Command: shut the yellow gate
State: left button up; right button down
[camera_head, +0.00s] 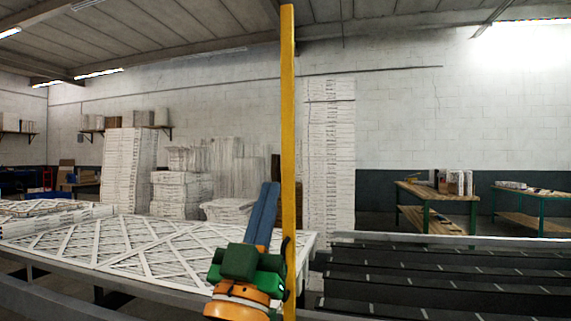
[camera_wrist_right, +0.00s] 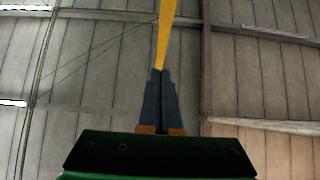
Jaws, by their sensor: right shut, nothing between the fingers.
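A tall yellow upright bar (camera_head: 288,120) runs from near the ceiling to the bottom edge of the head view. It is the only yellow part of a gate that shows, and I cannot tell how far the gate stands open. My right gripper (camera_head: 272,187), with blue fingers on a green and orange wrist, points up just left of the bar. Its fingers are together and empty. In the right wrist view the closed fingertips (camera_wrist_right: 160,72) lie just below the yellow bar (camera_wrist_right: 167,30); I cannot tell whether they touch it. My left gripper is out of view.
A table with white lattice frames (camera_head: 110,245) is at the left. A dark-belted conveyor (camera_head: 450,275) lies at the right. Stacks of white filters (camera_head: 330,160) stand behind, and workbenches (camera_head: 437,193) stand at the back right.

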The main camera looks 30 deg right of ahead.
aim_at(290, 144)
jog(key=shift+w+d+r+p, duration=0.85)
jog(key=shift+w+d+r, duration=0.15)
jog(key=shift+d, duration=0.2)
jog(key=shift+w+d+r+p, duration=0.9)
jog(key=shift+w+d, duration=0.15)
jog(key=shift+d, duration=0.2)
jog(key=shift+w+d+r+p, duration=0.8)
jog(key=shift+w+d+r, duration=0.2)
jog(key=shift+d, duration=0.2)
